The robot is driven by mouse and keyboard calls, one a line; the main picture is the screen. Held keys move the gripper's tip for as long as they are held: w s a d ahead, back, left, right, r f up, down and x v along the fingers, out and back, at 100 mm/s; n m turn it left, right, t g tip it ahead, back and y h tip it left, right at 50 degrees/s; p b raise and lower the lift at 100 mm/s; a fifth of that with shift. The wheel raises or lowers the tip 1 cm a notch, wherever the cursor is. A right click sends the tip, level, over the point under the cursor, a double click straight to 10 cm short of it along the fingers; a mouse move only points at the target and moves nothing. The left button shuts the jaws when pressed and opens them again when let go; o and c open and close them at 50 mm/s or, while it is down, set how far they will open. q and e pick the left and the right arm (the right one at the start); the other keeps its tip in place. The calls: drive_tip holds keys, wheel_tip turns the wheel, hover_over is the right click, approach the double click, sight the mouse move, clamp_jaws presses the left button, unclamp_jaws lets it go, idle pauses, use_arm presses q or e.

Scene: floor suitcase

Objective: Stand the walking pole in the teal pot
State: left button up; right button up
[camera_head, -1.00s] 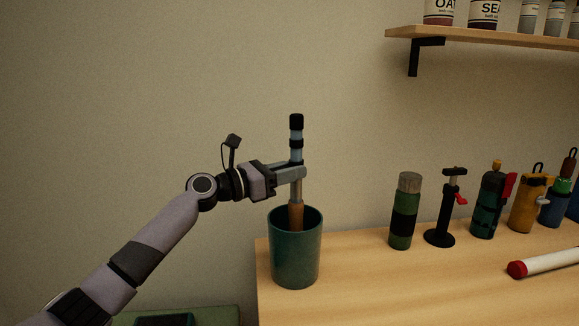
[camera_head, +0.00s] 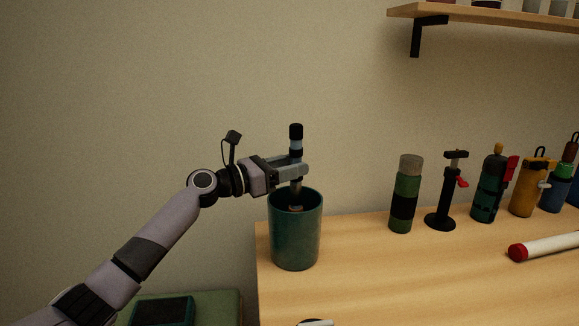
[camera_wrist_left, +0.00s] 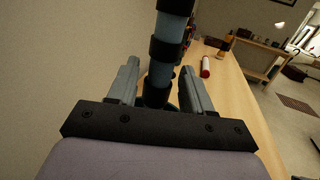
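The walking pole (camera_head: 296,146) stands upright with its lower end inside the teal pot (camera_head: 296,240); its dark top and blue-grey upper shaft show above the rim. Its lower part is hidden by the pot wall. My left gripper (camera_head: 300,170) is just above the pot's rim, with its fingers on either side of the pole. In the left wrist view the fingers (camera_wrist_left: 160,88) are spread apart with the pole (camera_wrist_left: 163,75) between them and a slight gap, so it is open. My right gripper is not in view.
The pot stands at the left end of the wooden worktop (camera_head: 370,270). A green flask (camera_head: 405,195), a black stand (camera_head: 440,205) and several bottles line the back. A white tube with a red cap (camera_head: 517,252) lies at right. A wall shelf (camera_head: 480,13) hangs above.

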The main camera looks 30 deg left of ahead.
use_arm(q)
drive_tip(key=shift+f, duration=0.1)
drive_tip(key=v, duration=0.7)
idle(0.4)
drive_tip(key=shift+s, duration=0.1)
idle(0.8)
